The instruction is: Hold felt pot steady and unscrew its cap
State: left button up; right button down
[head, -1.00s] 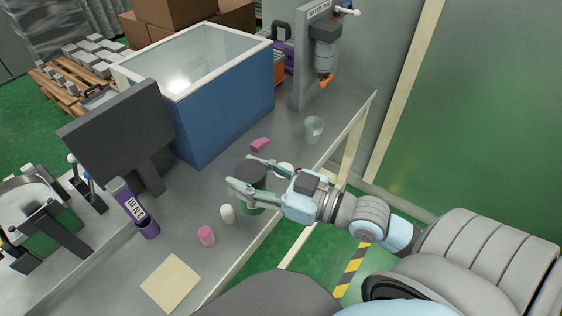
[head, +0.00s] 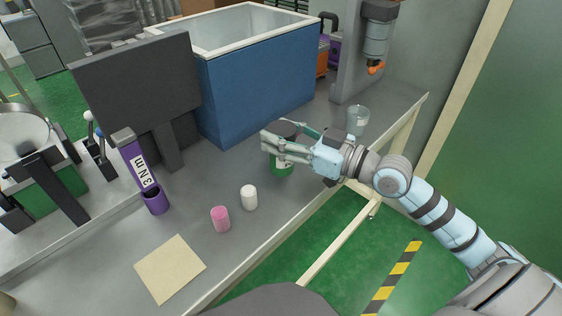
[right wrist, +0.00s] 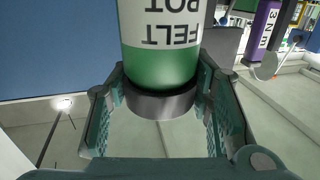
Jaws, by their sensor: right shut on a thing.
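The felt pot (head: 281,168) is green at its lower end and dark on top, and stands on the grey bench. In the right wrist view the pot (right wrist: 160,25) shows a white "FELT POT" label, upside down in the picture, and a dark grey cap (right wrist: 161,103). My right gripper (head: 279,143) comes from the right and is shut on the cap, a finger on each side. The same gripper shows in the right wrist view (right wrist: 160,92). In the head view the fingers hide much of the pot's upper part. My left gripper is not in view.
A white cylinder (head: 249,197), a pink cylinder (head: 220,219) and a beige sheet (head: 170,270) lie to the left. A clear cup (head: 358,121) stands at the right. A blue bin (head: 260,85) and a dark panel (head: 135,80) block the back.

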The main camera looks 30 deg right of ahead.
notch_tip(320, 180, down, 4)
jog(key=shift+r+b, duration=0.15)
jog(key=shift+b, duration=0.8)
jog(key=shift+f, duration=0.25)
jog(key=shift+r, duration=0.15)
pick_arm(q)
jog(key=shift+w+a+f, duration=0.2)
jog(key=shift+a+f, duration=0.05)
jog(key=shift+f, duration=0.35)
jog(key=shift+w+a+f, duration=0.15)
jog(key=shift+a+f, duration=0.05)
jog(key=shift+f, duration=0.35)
pick_arm(e)
jog(key=c, duration=0.8)
grip_release()
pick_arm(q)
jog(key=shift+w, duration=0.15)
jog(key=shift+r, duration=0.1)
